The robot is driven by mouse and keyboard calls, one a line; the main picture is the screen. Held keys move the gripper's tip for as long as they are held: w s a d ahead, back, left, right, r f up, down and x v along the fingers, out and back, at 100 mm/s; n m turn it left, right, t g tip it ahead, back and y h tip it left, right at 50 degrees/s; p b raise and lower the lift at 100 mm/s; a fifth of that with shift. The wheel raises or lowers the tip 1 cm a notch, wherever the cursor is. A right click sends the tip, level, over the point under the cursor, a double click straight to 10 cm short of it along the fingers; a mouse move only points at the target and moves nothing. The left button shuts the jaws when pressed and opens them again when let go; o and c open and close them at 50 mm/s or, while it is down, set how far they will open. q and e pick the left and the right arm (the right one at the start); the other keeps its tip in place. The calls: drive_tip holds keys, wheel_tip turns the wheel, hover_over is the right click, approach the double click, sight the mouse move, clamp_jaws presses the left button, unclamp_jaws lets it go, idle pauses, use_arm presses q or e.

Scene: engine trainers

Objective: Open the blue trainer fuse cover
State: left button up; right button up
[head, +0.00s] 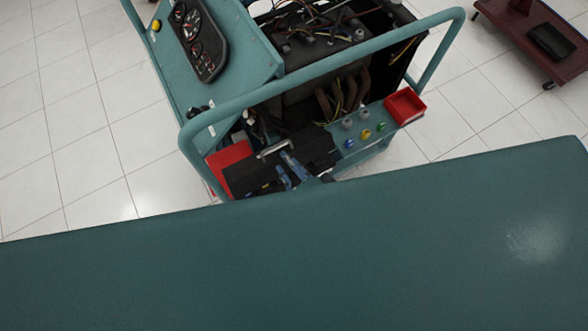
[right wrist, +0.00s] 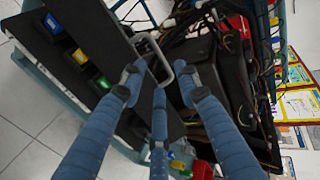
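The blue trainer (head: 235,95) stands with its tubular frame around the engine. The black fuse cover (head: 250,178) is low at its near end, with a silver handle (head: 274,148) on it. In the right wrist view, the U-shaped handle (right wrist: 153,42) stands out from the dark cover (right wrist: 100,28). My right gripper (head: 289,172), with blue fingers, is close to the handle. In the right wrist view, the right gripper (right wrist: 158,82) has its fingers spread, and the handle's near end lies between the tips. Contact cannot be told. My left gripper is out of view.
A red tray (head: 405,106) and several coloured caps (head: 366,133) sit right of the cover. A red panel (head: 229,157) is at its left. The frame rail (head: 320,68) passes above. A dark red cart (head: 530,35) stands at the far right. Tiled floor is clear at left.

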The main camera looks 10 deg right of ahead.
drive_tip(key=shift+v, duration=2)
